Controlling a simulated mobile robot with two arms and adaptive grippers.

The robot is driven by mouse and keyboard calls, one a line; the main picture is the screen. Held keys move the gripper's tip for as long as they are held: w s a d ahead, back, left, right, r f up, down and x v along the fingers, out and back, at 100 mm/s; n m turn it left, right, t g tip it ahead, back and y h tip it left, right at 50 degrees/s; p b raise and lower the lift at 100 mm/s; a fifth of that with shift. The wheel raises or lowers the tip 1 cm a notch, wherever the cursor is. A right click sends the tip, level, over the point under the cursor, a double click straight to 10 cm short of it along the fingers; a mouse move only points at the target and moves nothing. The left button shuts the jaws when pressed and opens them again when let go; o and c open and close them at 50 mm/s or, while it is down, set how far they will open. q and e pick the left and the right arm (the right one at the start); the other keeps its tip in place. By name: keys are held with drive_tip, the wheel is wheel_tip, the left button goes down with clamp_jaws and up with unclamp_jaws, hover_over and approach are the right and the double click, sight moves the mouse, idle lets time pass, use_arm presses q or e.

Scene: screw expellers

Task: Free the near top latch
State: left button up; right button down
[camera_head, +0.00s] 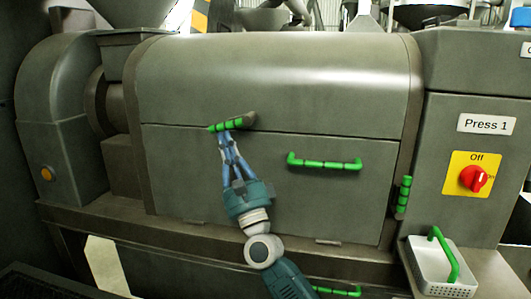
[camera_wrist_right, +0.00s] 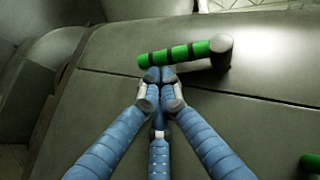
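A latch with a green ribbed grip (camera_head: 228,125) and a grey pivot end sits on the seam of the grey press housing. It also shows in the right wrist view (camera_wrist_right: 190,52), tilted slightly, with its pivot at the right. My right gripper (camera_head: 221,134) reaches up from below to the latch's left part. In the right wrist view its blue fingers (camera_wrist_right: 160,76) are drawn together at the tips, just at the lower edge of the green grip. The tips look at or very near it, but contact is unclear. My left gripper is not in view.
A green door handle (camera_head: 324,162) is on the lower panel, right of the latch. Another green grip (camera_head: 403,195) is at the panel's right edge. A red switch (camera_head: 473,179) and a white basket (camera_head: 440,275) with a green handle are further right.

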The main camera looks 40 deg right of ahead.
drive_tip(key=shift+w+a+r, duration=0.2)
drive_tip(key=shift+w+r, duration=0.1)
drive_tip(key=shift+r, duration=0.25)
idle(0.4)
drive_tip(key=shift+a, duration=0.1)
drive_tip(key=v, duration=1.2)
drive_tip(key=shift+w, duration=0.1)
